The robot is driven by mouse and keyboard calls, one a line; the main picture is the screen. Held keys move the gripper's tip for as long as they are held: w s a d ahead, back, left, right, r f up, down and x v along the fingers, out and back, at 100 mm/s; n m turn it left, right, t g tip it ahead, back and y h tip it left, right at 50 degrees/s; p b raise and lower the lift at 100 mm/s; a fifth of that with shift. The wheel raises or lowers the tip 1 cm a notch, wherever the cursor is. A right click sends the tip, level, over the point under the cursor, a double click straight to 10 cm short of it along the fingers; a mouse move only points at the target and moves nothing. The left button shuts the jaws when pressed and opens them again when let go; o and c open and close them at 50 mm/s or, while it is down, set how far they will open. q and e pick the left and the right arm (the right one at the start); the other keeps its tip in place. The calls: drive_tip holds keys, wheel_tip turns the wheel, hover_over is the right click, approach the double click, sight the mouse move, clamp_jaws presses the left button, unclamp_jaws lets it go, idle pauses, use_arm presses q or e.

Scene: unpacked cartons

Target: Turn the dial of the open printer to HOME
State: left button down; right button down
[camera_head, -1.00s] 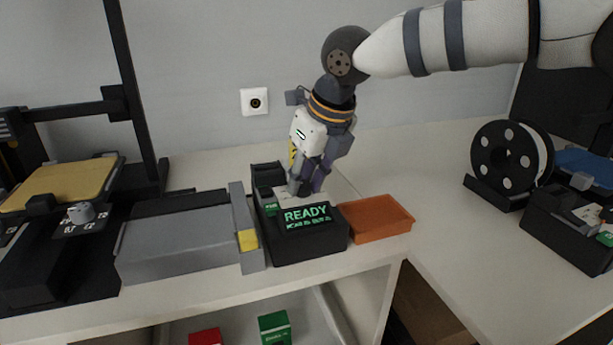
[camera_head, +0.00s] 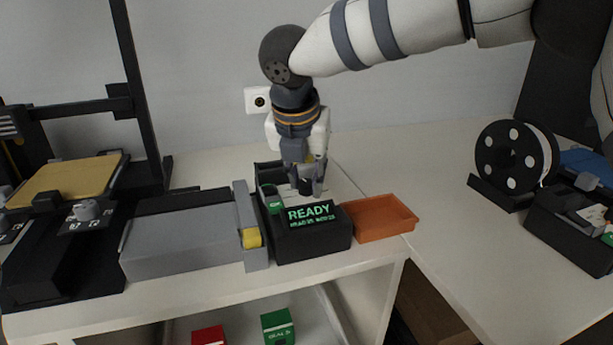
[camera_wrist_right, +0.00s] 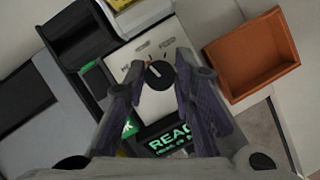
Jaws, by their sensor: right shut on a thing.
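A black unit (camera_head: 315,240) with a green READY display (camera_head: 310,214) stands on the white counter. A dark round dial (camera_wrist_right: 159,75) with a pale pointer line sits on its light panel (camera_wrist_right: 150,102); the pointer leans to the upper left in the wrist view. My right gripper (camera_head: 306,190) points down and is shut on this dial, one finger on each side. An open-frame printer (camera_head: 140,100) with a gold bed (camera_head: 65,184) stands at the left, with its own grey dial (camera_head: 85,210). My left gripper is out of view.
A grey box (camera_head: 180,242) with a yellow-tipped bar adjoins the unit's left side. An orange tray (camera_head: 380,217) sits close on its right. A filament spool (camera_head: 516,160) and another black unit (camera_head: 570,232) are farther right. Bare counter lies between.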

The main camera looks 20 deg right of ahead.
drive_tip(key=shift+m+g+h, duration=0.3)
drive_tip(key=shift+m+h, duration=0.1)
drive_tip(key=shift+m, duration=0.8)
drive_tip(key=c, duration=1.3)
unclamp_jaws()
drive_tip(key=shift+c, duration=0.2)
drive_tip(key=v, duration=1.2)
drive_tip(key=shift+w, duration=0.1)
